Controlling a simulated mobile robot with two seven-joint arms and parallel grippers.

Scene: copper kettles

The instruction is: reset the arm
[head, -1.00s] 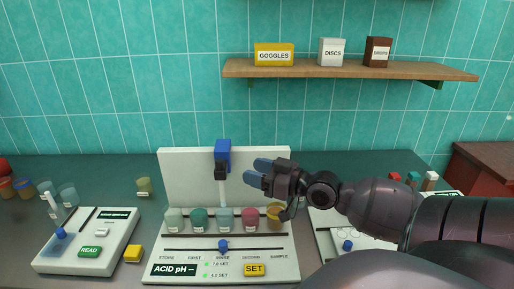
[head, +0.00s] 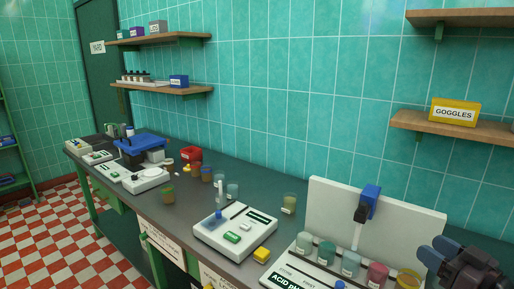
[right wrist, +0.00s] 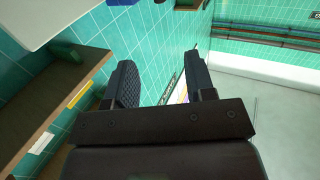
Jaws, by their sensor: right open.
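My right gripper (head: 445,255) is at the lower right edge of the head view, in front of the right end of the acid pH station's white back panel (head: 330,200). Its two fingers stand apart in the right wrist view (right wrist: 160,85), with nothing between them. A row of small beakers, among them a pink one (head: 377,274) and an amber one (head: 408,280), stands at the station, left of the gripper. The blue-topped probe holder (head: 370,195) rises above them. My left gripper is not in view.
The grey bench (head: 150,205) runs away to the left. It carries a white meter (head: 235,232), a yellow block (head: 262,254), cups and a red container (head: 190,155). Wall shelves hang above, one with a yellow goggles box (head: 455,112). The checkered floor (head: 70,235) at left is clear.

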